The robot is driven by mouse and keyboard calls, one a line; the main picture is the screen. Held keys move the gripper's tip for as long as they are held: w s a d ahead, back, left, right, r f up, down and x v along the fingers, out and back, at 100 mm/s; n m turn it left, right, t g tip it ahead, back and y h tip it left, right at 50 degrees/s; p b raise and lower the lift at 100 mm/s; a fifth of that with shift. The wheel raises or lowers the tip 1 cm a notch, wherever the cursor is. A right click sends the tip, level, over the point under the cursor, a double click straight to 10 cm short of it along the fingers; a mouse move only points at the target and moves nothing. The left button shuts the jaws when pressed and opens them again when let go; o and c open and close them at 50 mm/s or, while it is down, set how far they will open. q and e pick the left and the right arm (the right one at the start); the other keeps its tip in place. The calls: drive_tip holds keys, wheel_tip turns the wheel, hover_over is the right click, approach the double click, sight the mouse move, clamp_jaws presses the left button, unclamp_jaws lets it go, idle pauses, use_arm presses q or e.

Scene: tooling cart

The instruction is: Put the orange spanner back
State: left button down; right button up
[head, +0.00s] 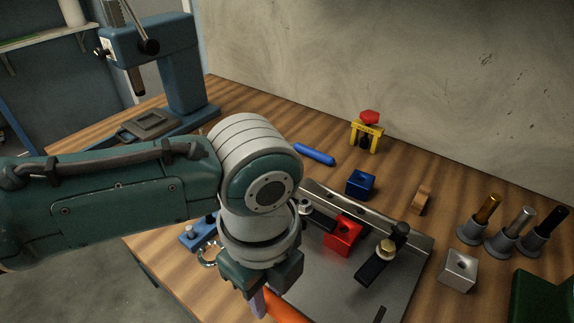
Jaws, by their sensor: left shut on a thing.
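My left gripper (262,297) points down at the bottom of the head view, over the near left edge of the grey plate. It is shut on the orange spanner (287,308). Only a short orange stretch of the spanner shows beside the fingers; the rest is hidden by the gripper or cut off by the bottom edge. I cannot tell whether the spanner touches the plate. My right gripper is not in view.
The grey plate (345,285) carries a red block (342,234) and clamps. A blue block (360,183), a yellow stand (366,136), a metal cube (459,269) and cups with pins (472,232) stand around it. A blue press (180,70) stands back left.

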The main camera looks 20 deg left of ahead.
use_arm(q)
drive_tip(key=shift+s+f+n, duration=0.1)
drive_tip(key=shift+f+n, duration=0.15)
drive_tip(key=shift+n, duration=0.05)
drive_tip(key=b, duration=0.5)
hover_over(270, 317)
drive_tip(key=s, duration=0.1)
drive_tip(key=f, duration=0.4)
drive_tip(key=shift+d+f, duration=0.25)
idle(0.4)
drive_tip(key=shift+f+b, duration=0.65)
drive_tip(key=shift+f, duration=0.5)
idle(0.6)
drive_tip(key=c, duration=0.6)
unclamp_jaws()
